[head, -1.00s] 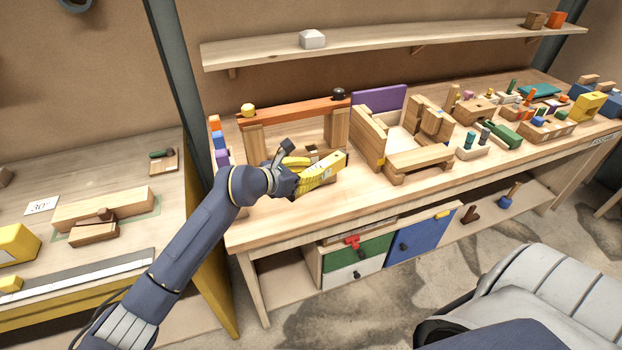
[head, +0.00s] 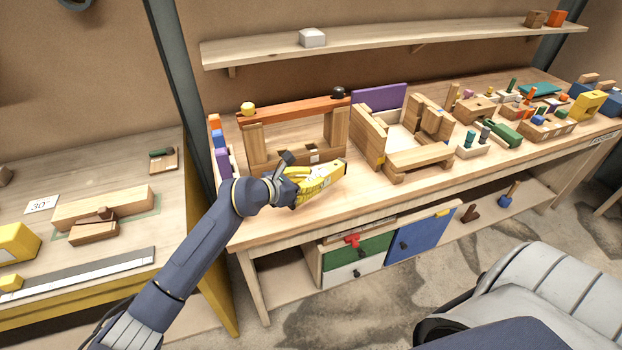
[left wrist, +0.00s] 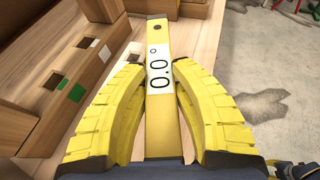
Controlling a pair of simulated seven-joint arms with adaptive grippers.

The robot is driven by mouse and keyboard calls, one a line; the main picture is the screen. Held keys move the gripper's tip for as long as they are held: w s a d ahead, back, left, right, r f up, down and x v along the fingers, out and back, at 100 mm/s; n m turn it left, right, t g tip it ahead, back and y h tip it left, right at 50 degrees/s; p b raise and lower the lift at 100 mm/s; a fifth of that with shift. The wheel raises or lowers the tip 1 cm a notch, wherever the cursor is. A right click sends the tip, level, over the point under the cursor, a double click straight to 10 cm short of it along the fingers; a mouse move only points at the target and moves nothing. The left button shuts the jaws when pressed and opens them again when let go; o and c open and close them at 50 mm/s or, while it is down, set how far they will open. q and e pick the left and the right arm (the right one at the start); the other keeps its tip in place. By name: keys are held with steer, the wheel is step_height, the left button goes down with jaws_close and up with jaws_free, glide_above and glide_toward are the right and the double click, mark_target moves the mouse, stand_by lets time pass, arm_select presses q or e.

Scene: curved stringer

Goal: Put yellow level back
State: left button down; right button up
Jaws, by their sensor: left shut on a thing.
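The yellow level (left wrist: 160,110) is a long yellow bar with a white label reading 0.0°. It lies lengthwise between the two yellow fingers of my left gripper (left wrist: 155,105), which is shut on it. In the head view my left gripper (head: 305,185) holds the level (head: 335,172) near the front of the wooden bench (head: 380,202), in front of a wooden frame. Most of the level is hidden by the fingers there. A wooden block with square slots (left wrist: 80,75), one marked green and one white, lies left of the level in the wrist view.
The wooden frame with a reddish top beam (head: 295,108) stands behind the gripper. A wooden box-like assembly (head: 400,135) stands to its right. A grey post (head: 178,75) rises at the left. The front strip of the bench is mostly clear.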

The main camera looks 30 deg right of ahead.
arm_select(q)
steer(key=c, duration=1.1)
jaws_free()
steer(key=shift+r, duration=0.1)
steer(key=shift+a+r, duration=0.15)
steer(key=shift+r, duration=0.45)
steer(key=v, duration=1.1)
steer(key=shift+s+a+r, duration=0.15)
steer(key=shift+a+r, duration=0.05)
steer(key=shift+a, duration=0.1)
steer(key=shift+s, duration=0.1)
